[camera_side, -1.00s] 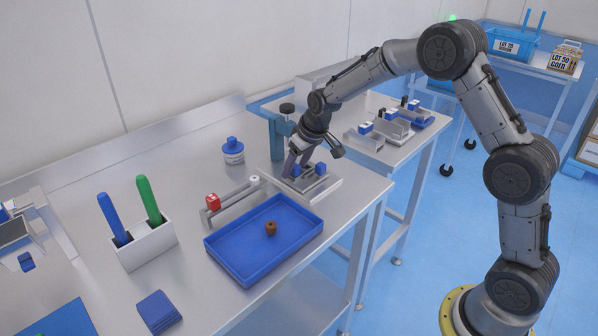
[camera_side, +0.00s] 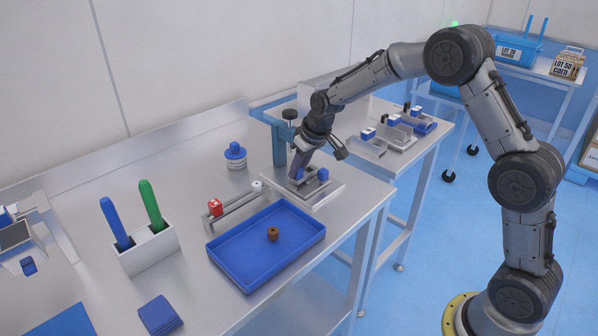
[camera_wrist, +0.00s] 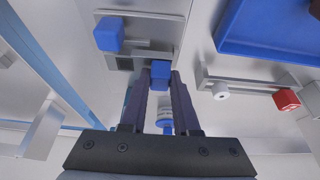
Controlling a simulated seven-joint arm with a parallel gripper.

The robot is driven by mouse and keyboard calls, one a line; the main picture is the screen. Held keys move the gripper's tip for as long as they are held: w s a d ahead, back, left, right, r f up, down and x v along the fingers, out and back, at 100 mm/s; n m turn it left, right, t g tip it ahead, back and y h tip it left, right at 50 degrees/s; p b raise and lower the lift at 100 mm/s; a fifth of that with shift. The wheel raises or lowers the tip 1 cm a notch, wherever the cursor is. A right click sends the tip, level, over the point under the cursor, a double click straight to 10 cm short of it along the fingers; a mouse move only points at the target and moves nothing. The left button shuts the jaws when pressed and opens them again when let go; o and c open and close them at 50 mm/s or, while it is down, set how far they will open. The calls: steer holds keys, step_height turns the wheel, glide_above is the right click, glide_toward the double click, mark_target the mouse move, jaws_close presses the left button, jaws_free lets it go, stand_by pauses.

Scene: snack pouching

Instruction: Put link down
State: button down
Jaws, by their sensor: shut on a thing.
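My gripper (camera_side: 297,178) is low over a metal fixture plate (camera_side: 322,194) near the table's right end. In the wrist view my gripper (camera_wrist: 160,88) is shut on a blue block (camera_wrist: 160,70), which sits between the fingertips. A second blue block (camera_wrist: 108,34) stands beside it on the fixture; it also shows in the side view (camera_side: 323,174). No part is plainly recognisable as the link. Whether the held block touches the fixture is hard to tell.
A blue tray (camera_side: 240,279) with a small brown piece (camera_side: 273,234) lies in front. A metal rail with a red cube (camera_side: 215,207) runs behind it. A blue-topped round part (camera_side: 235,155) and a blue post frame (camera_side: 279,148) stand close by.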

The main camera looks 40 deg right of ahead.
steer(key=s+r+m, duration=0.2)
steer(key=s+r, duration=0.9)
steer(key=s, duration=0.3)
steer(key=s+a+n, duration=0.1)
steer(key=s+a, duration=0.2)
steer(key=a, duration=0.4)
steer(key=s+a+n, duration=0.1)
steer(key=s+a, duration=0.2)
steer(key=a, duration=0.3)
glide_toward(259, 232)
steer(key=shift+w+d+f, duration=0.1)
steer(key=shift+w+f, duration=0.15)
steer(key=shift+w, duration=0.35)
steer(key=shift+s+x, duration=0.2)
steer(key=shift+x, duration=0.7)
steer(key=shift+s+x, duration=0.15)
steer(key=shift+x, duration=0.75)
steer(key=shift+f, duration=0.3)
